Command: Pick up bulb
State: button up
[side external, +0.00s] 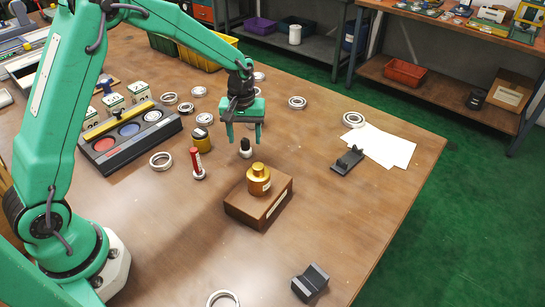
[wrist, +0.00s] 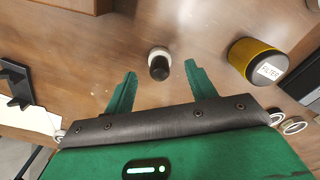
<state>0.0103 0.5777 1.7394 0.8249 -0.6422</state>
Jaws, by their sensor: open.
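A small bulb-like piece with a black rounded top and a pale round base stands upright on the table. I take it to be the bulb (side external: 245,149). My gripper (side external: 243,139) points down just above it, with its green fingers apart. In the wrist view the bulb (wrist: 159,64) sits between the two spread fingertips of my gripper (wrist: 160,69), with space on both sides. I see no finger touching it. The gap in height is hard to judge.
A brown block (side external: 239,212) with a gold bottle (side external: 259,179) stands in front. A red stick on a round base (side external: 197,164) and a yellow tin (side external: 201,140) are to the left; the tin also shows in the wrist view (wrist: 255,62). A dark bracket (side external: 347,161) lies right.

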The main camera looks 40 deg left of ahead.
aim_at(245, 139)
jog(key=shift+f, duration=2.1)
jog(key=c, duration=1.1)
